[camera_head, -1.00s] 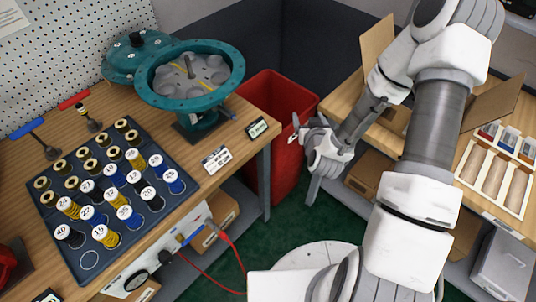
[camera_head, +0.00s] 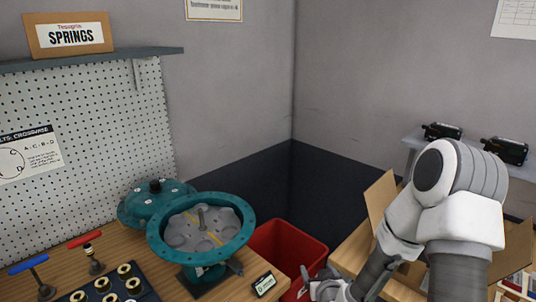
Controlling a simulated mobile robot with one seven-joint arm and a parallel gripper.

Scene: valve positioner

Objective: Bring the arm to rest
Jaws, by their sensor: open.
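My white arm (camera_head: 455,215) is folded at the right of the head view, its upper joint high in the picture. My gripper (camera_head: 304,276) is at the bottom edge, in front of the red bin, apart from the bench. It is open, and nothing shows between its fingers. Its lower part is cut off by the picture's edge.
A teal actuator housing (camera_head: 158,240) stands on the left bench beside a teal lid (camera_head: 137,204). Springs (camera_head: 125,270) sit in a dark tray. A red bin (camera_head: 270,240) stands between the benches. An open cardboard box (camera_head: 380,197) is behind my arm.

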